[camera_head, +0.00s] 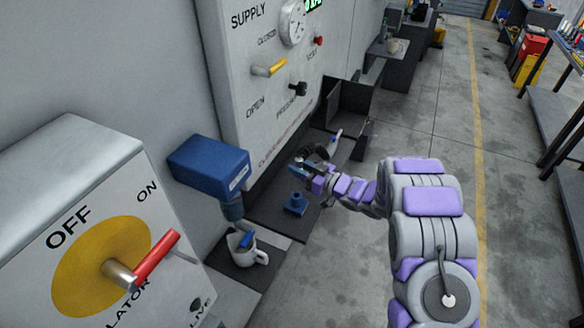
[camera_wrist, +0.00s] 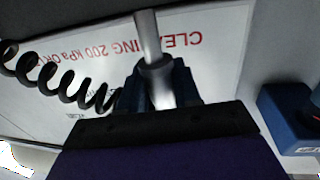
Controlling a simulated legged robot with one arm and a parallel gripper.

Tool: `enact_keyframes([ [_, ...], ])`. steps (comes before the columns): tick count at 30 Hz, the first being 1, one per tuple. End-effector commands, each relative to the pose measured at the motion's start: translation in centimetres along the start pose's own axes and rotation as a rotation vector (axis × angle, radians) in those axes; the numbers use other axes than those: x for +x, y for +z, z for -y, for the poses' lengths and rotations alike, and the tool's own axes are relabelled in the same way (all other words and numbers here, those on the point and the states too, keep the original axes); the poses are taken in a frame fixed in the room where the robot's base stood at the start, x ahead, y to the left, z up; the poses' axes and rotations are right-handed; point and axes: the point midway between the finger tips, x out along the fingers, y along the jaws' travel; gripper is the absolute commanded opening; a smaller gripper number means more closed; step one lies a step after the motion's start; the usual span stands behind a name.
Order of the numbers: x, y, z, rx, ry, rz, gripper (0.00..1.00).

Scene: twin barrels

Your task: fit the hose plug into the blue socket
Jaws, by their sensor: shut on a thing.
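My gripper (camera_head: 299,168) is above the dark shelf, beneath the supply panel. In the wrist view its dark jaws (camera_wrist: 156,92) are shut on the silver hose plug (camera_wrist: 150,42), a metal rod with a wider collar. A black coiled hose (camera_wrist: 62,82) shows to the left of the jaws. A blue fitting with a round top and wider base, which looks like the blue socket (camera_head: 295,204), stands upright on the shelf below my gripper, apart from it. The socket is not clearly visible in the wrist view. The plug's tip is too small to make out in the head view.
A blue box (camera_head: 208,166) with a nozzle juts from the wall to the left, above a white mug (camera_head: 247,249). The supply panel (camera_head: 262,100) with knobs stands behind. A black holder (camera_head: 348,108) is beyond the gripper.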

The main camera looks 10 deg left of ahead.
Motion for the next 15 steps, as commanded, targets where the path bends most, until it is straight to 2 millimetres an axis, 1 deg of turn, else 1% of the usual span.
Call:
enact_keyframes([
  [11, 0.4, -0.1, 0.4, -0.002, -0.003, 0.004, 0.00],
  [15, 0.4, 1.0, 0.3, -0.001, -0.003, 0.003, 0.00],
])
